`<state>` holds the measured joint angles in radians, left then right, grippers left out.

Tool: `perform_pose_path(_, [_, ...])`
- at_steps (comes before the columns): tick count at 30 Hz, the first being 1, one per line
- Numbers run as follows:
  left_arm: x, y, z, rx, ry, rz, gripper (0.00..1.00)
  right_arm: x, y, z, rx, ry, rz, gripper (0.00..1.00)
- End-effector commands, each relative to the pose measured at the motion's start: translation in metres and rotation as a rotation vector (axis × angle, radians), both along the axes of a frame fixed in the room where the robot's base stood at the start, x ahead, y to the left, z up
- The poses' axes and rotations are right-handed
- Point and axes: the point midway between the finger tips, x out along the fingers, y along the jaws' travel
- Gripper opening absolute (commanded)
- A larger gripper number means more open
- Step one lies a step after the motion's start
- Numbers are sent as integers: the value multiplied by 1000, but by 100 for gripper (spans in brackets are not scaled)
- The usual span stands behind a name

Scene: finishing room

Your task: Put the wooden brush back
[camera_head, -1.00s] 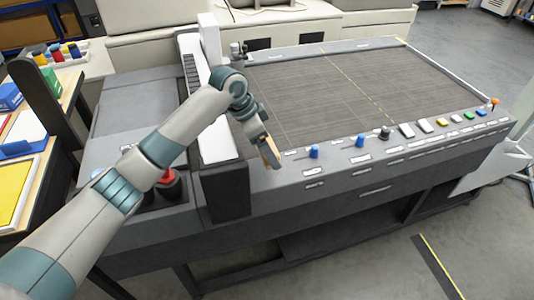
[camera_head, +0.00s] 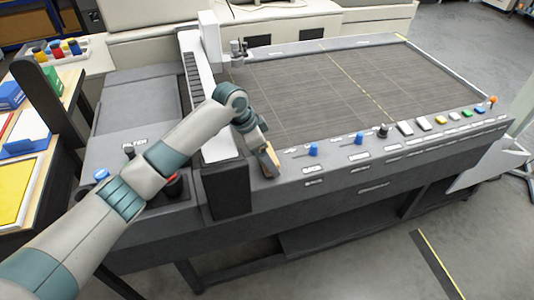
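My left arm comes in from the lower left, and my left gripper (camera_head: 266,158) is over the front control ledge of the flatbed cutting machine. A small tan wooden piece, the wooden brush (camera_head: 271,160), shows at the fingertips, and the gripper appears shut on it. Most of the brush is hidden by the fingers or too small to make out. It is close to the ledge; I cannot tell whether it touches. My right gripper is not in view.
The machine's dark flat bed (camera_head: 340,85) is clear. Blue knobs (camera_head: 314,150) and several coloured buttons line the front ledge to the right. A white gantry beam (camera_head: 215,130) stands just left of the gripper. A side table with a yellow tray (camera_head: 15,190) is at far left.

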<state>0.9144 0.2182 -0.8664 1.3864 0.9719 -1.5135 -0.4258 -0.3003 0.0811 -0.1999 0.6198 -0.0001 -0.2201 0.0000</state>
Motion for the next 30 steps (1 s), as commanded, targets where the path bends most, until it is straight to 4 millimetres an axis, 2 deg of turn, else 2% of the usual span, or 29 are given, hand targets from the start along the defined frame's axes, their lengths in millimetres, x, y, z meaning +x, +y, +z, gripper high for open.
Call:
perform_pose_path(4, [0,0,-3,-1,0,0,61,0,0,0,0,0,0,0])
perform_pose_path(5, [0,0,-3,0,0,0,90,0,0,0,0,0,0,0])
perform_pose_path(6, [0,0,-3,0,0,0,100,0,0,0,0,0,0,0])
perform_pose_path(14, [0,0,-2,0,0,0,100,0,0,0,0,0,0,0])
perform_pose_path(20, [0,2,6,-1,-3,0,100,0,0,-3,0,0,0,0])
perform_pose_path(26, [-3,11,27,-1,-4,-1,100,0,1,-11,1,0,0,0])
perform_pose_path(30, [-5,20,50,-2,-4,0,100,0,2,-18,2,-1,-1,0])
